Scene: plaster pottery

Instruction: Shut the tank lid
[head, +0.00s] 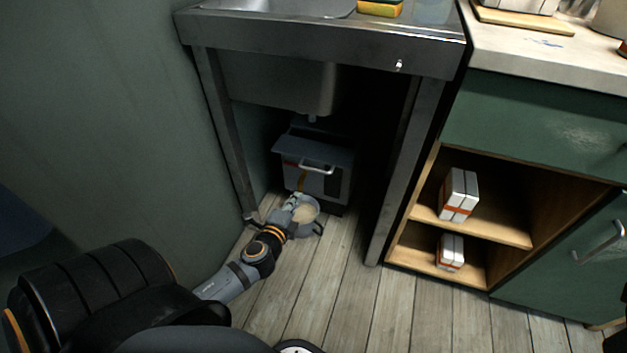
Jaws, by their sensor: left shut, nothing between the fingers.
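The grey tank (318,182) stands on the floor under the steel sink. Its dark lid (312,147) is on top, with a pale bar handle (316,168) at the front; I cannot tell whether the lid is fully down. My right gripper is not in view.
The sink's steel legs (222,135) and (400,175) flank the tank. A green wall is on the left. A wooden shelf unit (478,229) with white boxes (459,194) stands on the right. The plank floor (345,300) in front is mostly clear.

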